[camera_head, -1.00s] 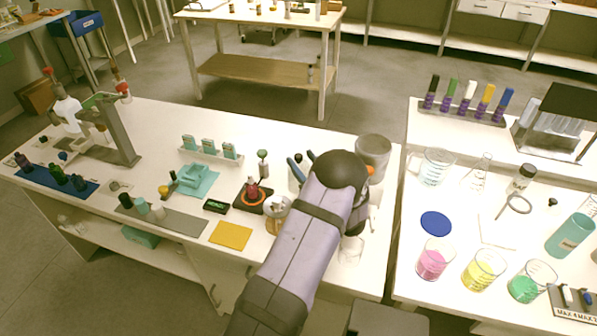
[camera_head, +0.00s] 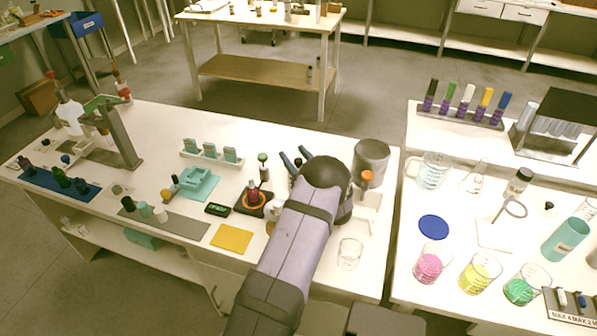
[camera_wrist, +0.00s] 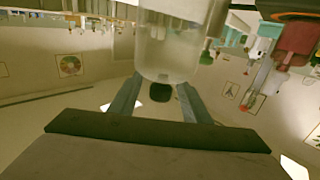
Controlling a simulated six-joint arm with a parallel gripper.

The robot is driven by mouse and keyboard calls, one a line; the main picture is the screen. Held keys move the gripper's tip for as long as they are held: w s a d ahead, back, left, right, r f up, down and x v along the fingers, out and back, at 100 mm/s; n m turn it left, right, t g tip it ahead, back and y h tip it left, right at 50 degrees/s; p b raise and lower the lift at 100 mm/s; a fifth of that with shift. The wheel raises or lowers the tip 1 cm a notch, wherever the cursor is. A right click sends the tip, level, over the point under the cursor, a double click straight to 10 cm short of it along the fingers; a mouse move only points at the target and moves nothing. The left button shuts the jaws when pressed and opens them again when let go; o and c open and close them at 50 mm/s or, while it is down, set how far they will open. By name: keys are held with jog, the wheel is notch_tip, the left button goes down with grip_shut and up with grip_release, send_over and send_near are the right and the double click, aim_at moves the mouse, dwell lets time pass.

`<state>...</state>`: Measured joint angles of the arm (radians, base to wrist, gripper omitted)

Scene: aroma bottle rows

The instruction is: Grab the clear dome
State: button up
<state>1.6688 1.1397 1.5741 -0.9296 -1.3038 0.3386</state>
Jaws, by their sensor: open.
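A clear, rounded vessel that looks like the clear dome (camera_wrist: 172,58) fills the top centre of the wrist view, with a pale shape inside. My gripper (camera_wrist: 158,88) is open, its two fingers spread below the vessel in that picture; the vessel overlaps the gap between them, and contact cannot be told. In the head view my gripper (camera_head: 292,154) shows only as two dark finger ends beyond my forearm. A pale glassy thing (camera_head: 272,210) shows at my forearm's left edge; whether it is the dome is unclear.
A red bottle (camera_head: 253,191) on a dark stand and a green-topped item (camera_head: 263,168) stand left of my arm. A grey cylinder (camera_head: 371,158) and an empty glass beaker (camera_head: 349,253) stand to its right. A yellow mat (camera_head: 232,238) lies in front.

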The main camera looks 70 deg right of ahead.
jog(key=shift+w+d, duration=0.5)
grip_shut()
jog(key=shift+r, duration=0.15)
